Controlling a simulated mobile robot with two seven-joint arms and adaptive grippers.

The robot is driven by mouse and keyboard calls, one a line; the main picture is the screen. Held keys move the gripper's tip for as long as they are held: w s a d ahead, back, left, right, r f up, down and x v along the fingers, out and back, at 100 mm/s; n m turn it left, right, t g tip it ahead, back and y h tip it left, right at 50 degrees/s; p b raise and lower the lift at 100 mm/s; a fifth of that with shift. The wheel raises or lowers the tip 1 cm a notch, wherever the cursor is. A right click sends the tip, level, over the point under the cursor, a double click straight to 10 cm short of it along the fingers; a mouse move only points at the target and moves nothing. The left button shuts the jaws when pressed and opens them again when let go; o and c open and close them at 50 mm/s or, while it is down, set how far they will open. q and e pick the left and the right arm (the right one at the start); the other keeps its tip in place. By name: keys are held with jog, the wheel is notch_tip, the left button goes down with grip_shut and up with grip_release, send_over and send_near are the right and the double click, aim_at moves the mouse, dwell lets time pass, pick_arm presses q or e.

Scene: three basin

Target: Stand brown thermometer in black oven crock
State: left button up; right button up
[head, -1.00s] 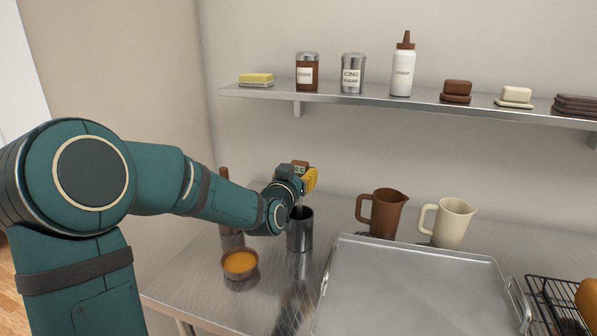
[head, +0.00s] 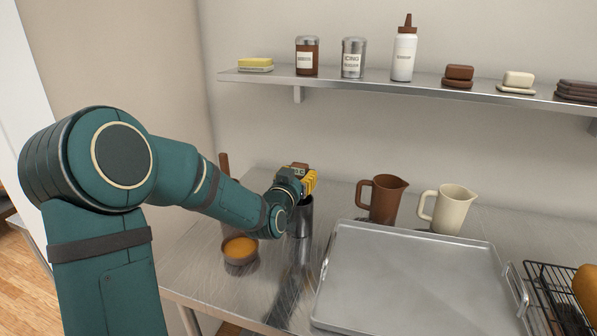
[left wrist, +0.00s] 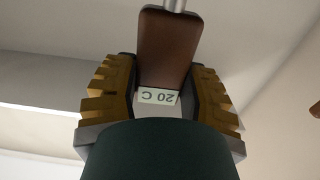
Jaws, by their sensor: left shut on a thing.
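My left gripper (head: 309,182) is shut on the brown thermometer. In the left wrist view the thermometer (left wrist: 168,48) is a flat brown body with a white "20 C" label between the yellow fingers (left wrist: 162,95) and a metal stem at the top edge. In the head view a little brown (head: 299,166) shows at the gripper. The black oven crock (head: 304,222) stands upright on the counter, directly under the gripper. The gripper hides the crock's mouth, so I cannot tell how far the stem reaches inside. My right gripper is out of view.
A bowl of orange contents (head: 240,249) stands left of the crock. A brown upright handle (head: 224,163) shows behind my arm. A brown jug (head: 385,200), a cream jug (head: 452,209) and a metal tray (head: 410,280) lie to the right. A shelf (head: 400,84) runs above.

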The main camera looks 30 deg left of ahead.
pick_arm(q)
jog(key=shift+f, duration=0.8)
jog(key=o, duration=1.3)
jog(key=shift+s, duration=0.1)
jog(key=shift+v, duration=1.45)
jog(key=shift+s, duration=0.1)
jog(key=v, duration=0.7)
jog(key=shift+s, duration=0.15)
